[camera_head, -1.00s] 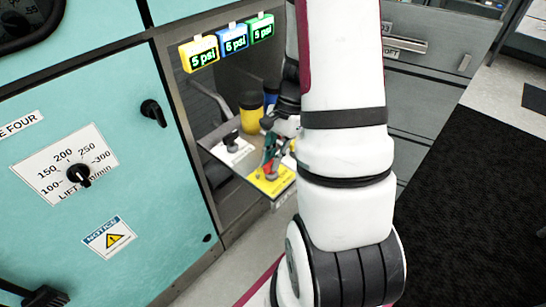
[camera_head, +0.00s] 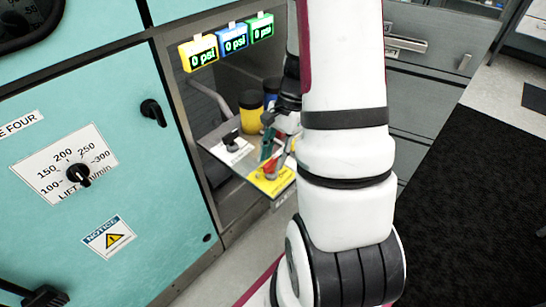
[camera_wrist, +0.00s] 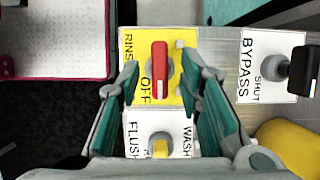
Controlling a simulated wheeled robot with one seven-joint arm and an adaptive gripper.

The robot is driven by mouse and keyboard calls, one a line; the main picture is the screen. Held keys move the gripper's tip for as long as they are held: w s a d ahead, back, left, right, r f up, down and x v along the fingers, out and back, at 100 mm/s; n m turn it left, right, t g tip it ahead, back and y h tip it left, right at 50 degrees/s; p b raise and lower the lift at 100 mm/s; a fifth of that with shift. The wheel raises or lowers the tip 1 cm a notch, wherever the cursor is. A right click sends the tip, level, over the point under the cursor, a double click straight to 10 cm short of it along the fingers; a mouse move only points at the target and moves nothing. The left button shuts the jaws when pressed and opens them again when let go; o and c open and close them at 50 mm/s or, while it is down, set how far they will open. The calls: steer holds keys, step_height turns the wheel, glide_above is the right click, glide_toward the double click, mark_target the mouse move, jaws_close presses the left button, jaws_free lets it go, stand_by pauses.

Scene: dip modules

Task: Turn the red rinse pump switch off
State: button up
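The red rinse pump switch (camera_wrist: 160,70) sits on a yellow label plate (camera_wrist: 182,88) marked RINSE and OFF in the wrist view. Its handle bar lies upright in that view, with one end beside the word OFF. My gripper (camera_wrist: 161,88) is open, with one teal finger on each side of the switch and a visible gap on both sides. In the head view the red switch (camera_head: 270,170) is partly hidden by my gripper (camera_head: 268,152).
A yellow-handled switch (camera_wrist: 160,146) on a white FLUSH/WASH plate lies close below, between the fingers. A black BYPASS/SHUT switch (camera_wrist: 300,70) is at the right. A yellow cylinder (camera_head: 250,112) stands behind the panel. A teal cabinet (camera_head: 110,130) is at the left.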

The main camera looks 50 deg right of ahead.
steer(key=v, duration=1.1)
steer(key=shift+r, duration=0.1)
